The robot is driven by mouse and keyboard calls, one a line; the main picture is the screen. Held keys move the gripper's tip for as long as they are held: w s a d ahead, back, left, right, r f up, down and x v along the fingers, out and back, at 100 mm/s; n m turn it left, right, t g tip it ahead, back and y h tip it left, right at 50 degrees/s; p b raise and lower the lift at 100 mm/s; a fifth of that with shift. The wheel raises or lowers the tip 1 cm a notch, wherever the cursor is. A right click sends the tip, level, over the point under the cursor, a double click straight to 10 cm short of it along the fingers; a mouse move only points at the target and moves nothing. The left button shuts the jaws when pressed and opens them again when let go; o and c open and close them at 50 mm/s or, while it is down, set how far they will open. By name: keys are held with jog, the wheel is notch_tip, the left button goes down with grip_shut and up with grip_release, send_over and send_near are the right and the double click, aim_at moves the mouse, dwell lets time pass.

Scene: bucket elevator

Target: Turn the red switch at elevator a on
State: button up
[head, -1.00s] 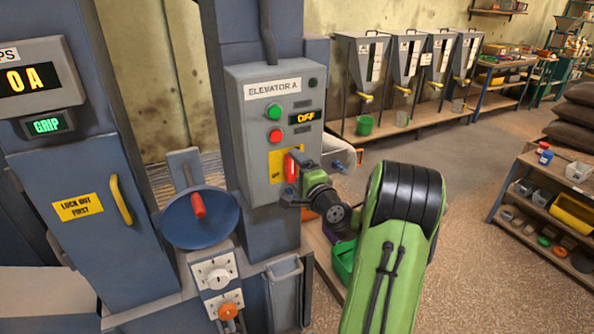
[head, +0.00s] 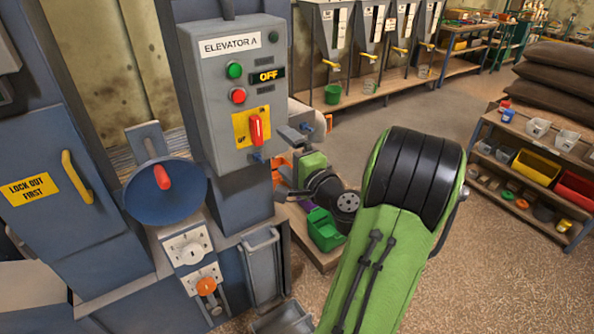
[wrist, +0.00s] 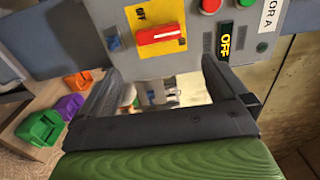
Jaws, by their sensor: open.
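The red switch (head: 256,129) is a red lever on a yellow plate, low on the grey panel labelled ELEVATOR A (head: 242,45). Its handle stands roughly upright along the panel. The display (head: 268,76) above it reads OFF. In the wrist view the red switch (wrist: 160,34) lies beyond the fingertips, with a gap between. My gripper (head: 280,158) is to the right of and below the switch, off the panel face. In the wrist view my gripper (wrist: 160,85) has its two fingers wide apart with nothing between them.
Green (head: 235,71) and red (head: 238,95) buttons sit above the switch. A blue dish with a red handle (head: 162,176) stands at the left. A green bin (head: 324,228) is below my gripper. Hoppers and a shelf with bins (head: 535,165) stand farther right.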

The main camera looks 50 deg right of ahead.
jog(key=shift+b+v, duration=0.9)
jog(key=shift+v, duration=1.35)
